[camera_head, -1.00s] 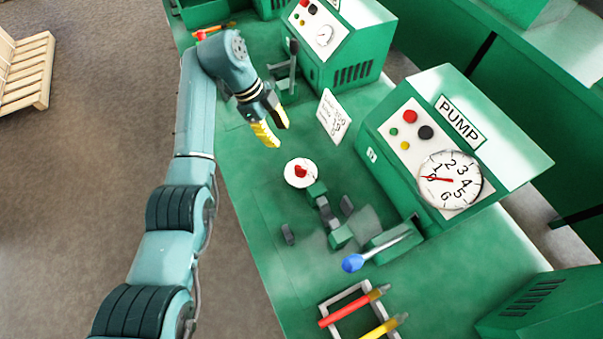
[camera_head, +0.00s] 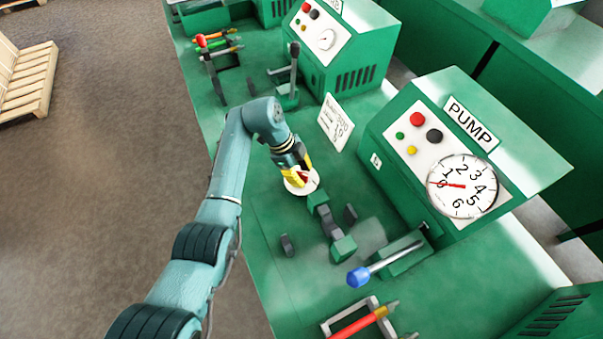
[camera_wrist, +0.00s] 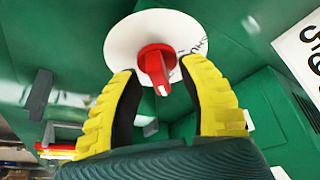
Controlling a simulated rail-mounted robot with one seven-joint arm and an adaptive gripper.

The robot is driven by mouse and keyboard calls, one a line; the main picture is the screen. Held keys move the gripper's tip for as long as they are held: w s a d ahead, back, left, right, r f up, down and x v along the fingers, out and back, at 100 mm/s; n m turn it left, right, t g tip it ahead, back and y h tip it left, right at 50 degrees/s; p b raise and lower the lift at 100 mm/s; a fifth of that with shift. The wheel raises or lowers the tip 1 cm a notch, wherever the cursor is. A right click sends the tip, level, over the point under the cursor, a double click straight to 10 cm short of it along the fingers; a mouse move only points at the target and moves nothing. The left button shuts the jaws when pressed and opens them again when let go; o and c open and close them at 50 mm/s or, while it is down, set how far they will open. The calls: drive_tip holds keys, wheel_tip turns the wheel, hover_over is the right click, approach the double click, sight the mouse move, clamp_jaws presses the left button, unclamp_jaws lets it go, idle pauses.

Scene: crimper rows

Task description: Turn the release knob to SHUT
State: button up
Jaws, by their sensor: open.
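The release knob is red and sits on a round white dial plate. In the wrist view the knob (camera_wrist: 156,66) stands between the tips of my yellow-padded gripper (camera_wrist: 163,85), and a white line marks its end. The plate (camera_wrist: 125,42) carries dark lettering, partly hidden and too blurred to read. In the head view my gripper (camera_head: 297,173) is at the white plate (camera_head: 300,185), and its fingers partly cover the red knob (camera_head: 304,176). The fingers are open, one on each side of the knob; I cannot tell whether either touches it.
The pump box (camera_head: 395,180) with its gauge (camera_head: 462,186) stands to the right. A blue-tipped lever (camera_head: 358,277) lies in front of it. A white sign card (camera_head: 336,122) stands behind the knob.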

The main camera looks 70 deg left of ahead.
clamp_jaws()
drive_tip(key=shift+p, duration=0.3)
drive_tip(key=n+y+p, duration=0.1)
drive_tip(key=n+p, duration=0.2)
drive_tip(key=p, duration=0.1)
drive_tip(key=shift+r, duration=0.2)
drive_tip(key=n+y+p, duration=0.1)
drive_tip(key=n+p, duration=0.1)
drive_tip(key=n, duration=0.1)
drive_tip(key=n+y+p, duration=0.1)
drive_tip(key=n+p, duration=0.1)
drive_tip(key=p, duration=0.1)
drive_tip(key=shift+d+n+t, duration=0.1)
drive_tip(key=shift+n+t, duration=0.3)
drive_tip(key=n+y+p, duration=0.1)
drive_tip(key=n, duration=0.1)
drive_tip(key=n+p, duration=0.2)
drive_tip(key=shift+f+n+g+y+p, duration=0.15)
drive_tip(key=shift+n+g+y+p, duration=0.15)
drive_tip(key=shift+y, duration=0.1)
drive_tip(key=shift+f+n+g+y+p, duration=0.1)
drive_tip(key=shift+n+g+y+p, duration=0.35)
drive_tip(key=shift+n, duration=0.65)
drive_tip(key=shift+f+n+g+y+p, duration=0.1)
drive_tip(key=shift+n+y+p, duration=0.15)
drive_tip(key=shift+n+p, duration=0.6)
drive_tip(key=shift+n, duration=0.45)
